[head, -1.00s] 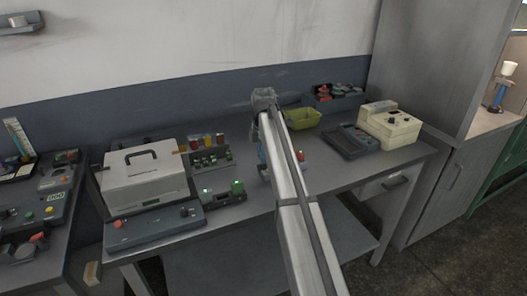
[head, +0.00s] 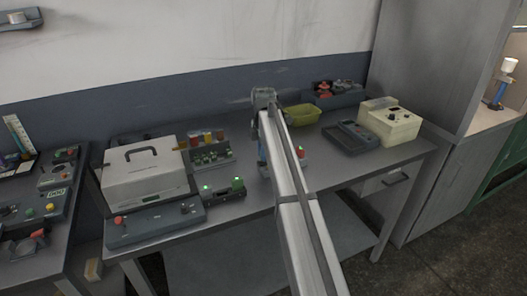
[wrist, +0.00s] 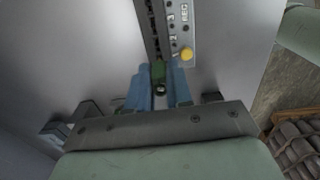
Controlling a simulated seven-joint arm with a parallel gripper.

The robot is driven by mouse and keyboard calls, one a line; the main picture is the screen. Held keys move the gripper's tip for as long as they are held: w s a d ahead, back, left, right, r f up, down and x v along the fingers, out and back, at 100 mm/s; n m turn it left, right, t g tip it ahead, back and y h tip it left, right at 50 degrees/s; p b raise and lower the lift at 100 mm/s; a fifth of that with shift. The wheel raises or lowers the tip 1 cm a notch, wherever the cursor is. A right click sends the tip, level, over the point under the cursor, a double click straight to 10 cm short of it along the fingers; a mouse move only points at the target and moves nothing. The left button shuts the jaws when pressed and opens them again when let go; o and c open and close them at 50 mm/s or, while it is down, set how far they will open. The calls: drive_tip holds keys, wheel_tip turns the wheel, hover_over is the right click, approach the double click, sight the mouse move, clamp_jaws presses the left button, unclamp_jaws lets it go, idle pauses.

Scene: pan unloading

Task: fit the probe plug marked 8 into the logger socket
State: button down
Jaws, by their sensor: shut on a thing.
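In the wrist view my gripper (wrist: 160,90) has its two blue fingers closed around a small green plug (wrist: 158,70). The plug's number does not show. The plug's far end is at the near end of a dark strip on a grey device panel (wrist: 177,18) with small printed marks and a yellow button (wrist: 187,55). I cannot tell whether the plug is in a socket or just above it. In the head view my arm hides most of the gripper; a bit of blue finger (head: 262,158) shows left of the arm, low over the bench.
A small dark box (head: 224,194) with green lights and a green block stands left of my arm on the bench (head: 345,178). A white case (head: 146,180) is farther left. A yellow-green bin (head: 303,115), a dark tray (head: 350,136) and a cream instrument (head: 390,122) are to the right.

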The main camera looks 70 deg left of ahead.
drive_tip(key=shift+f, duration=0.55)
idle(0.4)
drive_tip(key=c, duration=0.9)
unclamp_jaws()
drive_tip(key=shift+c, duration=0.2)
wheel_tip(320, 180, up, 14)
drive_tip(key=shift+w+f, duration=0.1)
drive_tip(key=shift+f, duration=0.05)
